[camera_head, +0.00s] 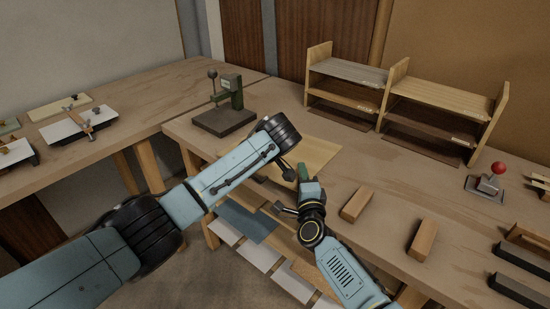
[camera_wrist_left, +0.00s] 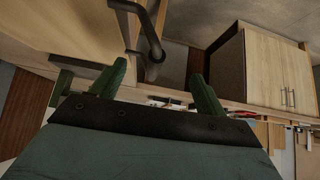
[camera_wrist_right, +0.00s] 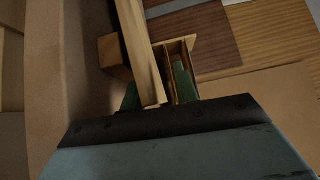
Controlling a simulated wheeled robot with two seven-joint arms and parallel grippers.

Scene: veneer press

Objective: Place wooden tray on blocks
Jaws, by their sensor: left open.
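A pale wooden tray (camera_head: 318,152) lies at the front edge of the bench, partly hidden by my arms. Two wooden blocks lie to its right: one block (camera_head: 357,204) nearer to it, the other block (camera_head: 422,240) farther right. My right gripper (camera_head: 302,172) is at the tray's near right side. In the right wrist view its fingers (camera_wrist_right: 158,93) stand close together, with a wooden rim (camera_wrist_right: 140,45) between them. My left gripper is hidden in the head view behind its own arm; in the left wrist view its fingers (camera_wrist_left: 160,85) are apart with nothing held between them.
A green press (camera_head: 228,105) stands behind the tray to the left. A wooden shelf rack (camera_head: 400,90) stands at the back. A red-knobbed device (camera_head: 490,182) and dark bars (camera_head: 518,289) are at the right. Sheets (camera_head: 246,222) lie on a lower shelf. Bench around the blocks is clear.

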